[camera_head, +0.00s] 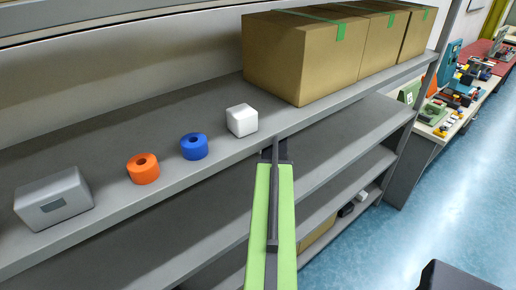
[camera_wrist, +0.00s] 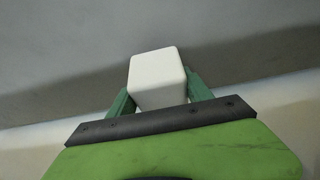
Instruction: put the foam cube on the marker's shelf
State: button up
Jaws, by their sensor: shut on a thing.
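In the wrist view a white cube (camera_wrist: 158,78) sits between the two dark green fingers of my gripper (camera_wrist: 161,86), which is shut on it. In the head view my green arm reaches up toward the shelf's front edge, and its fingers are hidden there. A white cube (camera_head: 241,120) shows on the upper shelf (camera_head: 205,172), up and left of the arm's end, with no fingers visible on it. I cannot tell whether it is the same cube. Which object is the marker is not clear.
A blue ring (camera_head: 194,147), an orange ring (camera_head: 143,168) and a grey box (camera_head: 53,199) stand in a row on the upper shelf. Cardboard boxes (camera_head: 300,58) stand at its right. Lower shelves (camera_head: 335,160) lie beneath. A cluttered bench (camera_head: 447,115) stands far right.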

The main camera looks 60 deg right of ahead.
notch_tip(320, 180, down, 4)
jog(key=b, duration=0.4)
jog(key=shift+s, duration=0.1)
jog(key=shift+r, duration=0.25)
jog(key=shift+f, duration=0.25)
jog(key=o, duration=1.3)
jog(key=shift+r, duration=0.1)
jog(key=shift+r, duration=0.1)
